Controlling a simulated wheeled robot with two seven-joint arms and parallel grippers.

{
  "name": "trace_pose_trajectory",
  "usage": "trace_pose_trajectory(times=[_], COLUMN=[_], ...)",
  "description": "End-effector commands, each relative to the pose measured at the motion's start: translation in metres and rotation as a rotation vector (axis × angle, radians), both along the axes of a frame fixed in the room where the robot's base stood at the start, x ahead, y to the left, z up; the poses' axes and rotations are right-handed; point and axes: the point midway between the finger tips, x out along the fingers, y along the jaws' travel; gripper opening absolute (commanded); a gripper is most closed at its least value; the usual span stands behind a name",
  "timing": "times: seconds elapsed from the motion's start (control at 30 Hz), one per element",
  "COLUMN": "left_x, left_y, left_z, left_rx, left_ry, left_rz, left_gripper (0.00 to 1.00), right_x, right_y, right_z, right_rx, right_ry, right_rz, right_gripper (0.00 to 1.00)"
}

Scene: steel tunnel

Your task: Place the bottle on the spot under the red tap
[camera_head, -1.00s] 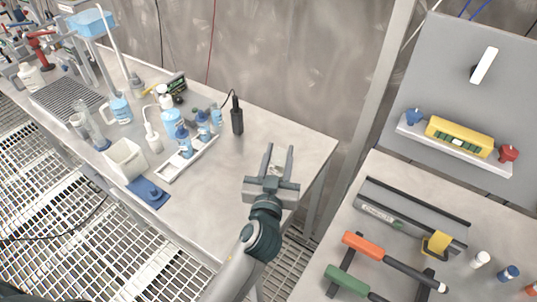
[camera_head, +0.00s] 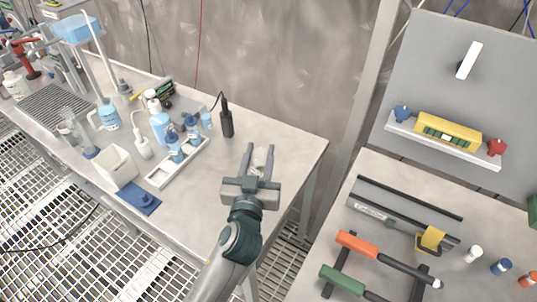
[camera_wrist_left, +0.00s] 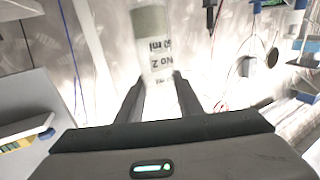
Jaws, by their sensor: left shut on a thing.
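My left gripper (camera_head: 262,155) is above the right end of the steel bench, fingers pointing away from me. It is shut on a small clear bottle (camera_wrist_left: 158,50) with a greyish-green band and the printed words "No 2" and "ml". In the head view only a pale bit of it (camera_head: 260,158) shows between the fingers. The red tap (camera_head: 24,46) is at the far left end of the bench, well away from the gripper. The spot under it is too small to make out. My right gripper is not in view.
Bottles in a white tray (camera_head: 157,180), a white bin (camera_head: 117,167), a blue mat (camera_head: 137,198), a beaker jug (camera_head: 106,115) and a black handheld tool (camera_head: 226,122) stand between gripper and tap. A dark drain grate (camera_head: 55,108) lies near the tap. The bench's right end is clear.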

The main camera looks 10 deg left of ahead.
Motion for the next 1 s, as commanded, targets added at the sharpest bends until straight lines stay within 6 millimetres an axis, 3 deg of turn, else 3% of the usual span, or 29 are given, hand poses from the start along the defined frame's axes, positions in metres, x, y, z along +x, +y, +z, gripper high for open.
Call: trace_pose_trajectory(times=[0.2, 0.4, 1.0], left_x=[-0.012, -0.024, -0.027], left_y=[0.050, 0.076, 0.081], left_z=[0.018, 0.035, 0.039], left_rx=[0.001, 0.006, 0.005], left_ry=[-0.006, -0.004, -0.001], left_rz=[-0.013, -0.038, -0.047], left_gripper=[0.00, 0.00, 0.00], right_x=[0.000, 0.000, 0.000], right_y=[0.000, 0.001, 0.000], right_z=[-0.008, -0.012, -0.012], right_rx=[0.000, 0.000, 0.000], right_ry=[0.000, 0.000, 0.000], right_rz=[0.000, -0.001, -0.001], right_gripper=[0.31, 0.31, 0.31])
